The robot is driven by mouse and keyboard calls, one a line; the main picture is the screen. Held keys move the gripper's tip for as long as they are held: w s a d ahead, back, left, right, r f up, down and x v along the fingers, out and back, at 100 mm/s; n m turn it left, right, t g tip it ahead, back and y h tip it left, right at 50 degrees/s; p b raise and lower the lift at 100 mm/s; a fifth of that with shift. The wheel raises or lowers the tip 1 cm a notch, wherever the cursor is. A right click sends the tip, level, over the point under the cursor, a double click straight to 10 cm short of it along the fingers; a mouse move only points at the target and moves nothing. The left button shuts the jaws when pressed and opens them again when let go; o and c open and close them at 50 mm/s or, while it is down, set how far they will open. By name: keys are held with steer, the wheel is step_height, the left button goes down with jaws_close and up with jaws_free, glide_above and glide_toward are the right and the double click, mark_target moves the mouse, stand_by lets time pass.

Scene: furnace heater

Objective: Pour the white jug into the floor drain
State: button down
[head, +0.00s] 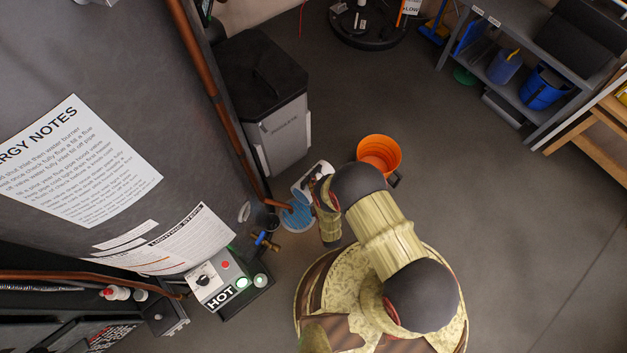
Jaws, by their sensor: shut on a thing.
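The white jug (308,182) is tilted over on its side in my gripper (323,186), above the floor. The drain (296,216) is a round blue grate with a pale rim on the floor, just below and left of the jug in the picture. My gripper is shut on the jug, and my arm hides part of it from above. The jug's mouth and any liquid are too small to make out.
An orange bucket (380,153) stands right of the jug, close to my arm. A grey bin with a black lid (270,95) stands behind. The heater's pipe and blue-handled valve (264,239) are close left of the drain. Open floor lies to the right.

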mark_target(318, 171)
steer(key=shift+s+a+r+n+t, duration=0.3)
steer(key=shift+s+a+n, duration=0.1)
steer(key=shift+s+a, duration=0.15)
steer(key=w+d+m+g+p, duration=0.1)
steer(key=w+d+m, duration=0.1)
steer(key=w+d, duration=0.1)
steer(key=shift+w+d+f+m+g+p, duration=0.1)
steer(key=shift+w+d+m+g+p, duration=0.2)
steer(key=shift+g+p, duration=0.1)
steer(key=shift+w+d+f+m+g, duration=0.15)
steer(key=shift+w+f+m+g, duration=0.05)
steer(key=shift+f+m+g, duration=0.1)
steer(key=shift+r, duration=0.1)
